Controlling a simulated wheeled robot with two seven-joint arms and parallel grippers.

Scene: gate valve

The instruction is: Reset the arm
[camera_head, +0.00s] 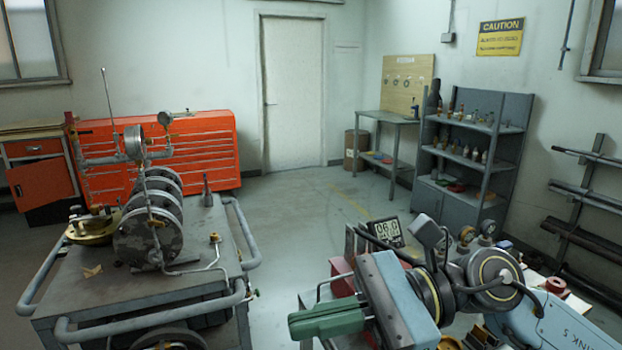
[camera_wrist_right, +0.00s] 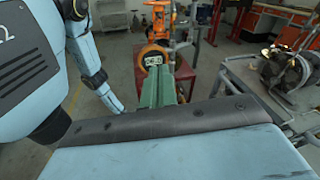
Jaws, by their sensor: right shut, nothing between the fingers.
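My right gripper (camera_head: 322,318) is at the lower middle of the head view, with green fingers pointing left. The fingers are closed together with nothing between them. The right wrist view shows the same green fingers (camera_wrist_right: 156,88) pointing away from the camera, also together. Beyond them in that view stands an orange valve (camera_wrist_right: 153,52) with a round face, on a red stand. The gripper appears apart from it. My left gripper shows in neither view.
A grey cart (camera_head: 200,260) with metal cylinders and handrails stands at the left. Red tool chests (camera_head: 215,140) and a grey shelf (camera_head: 480,150) line the walls. The middle floor (camera_head: 310,220) is clear.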

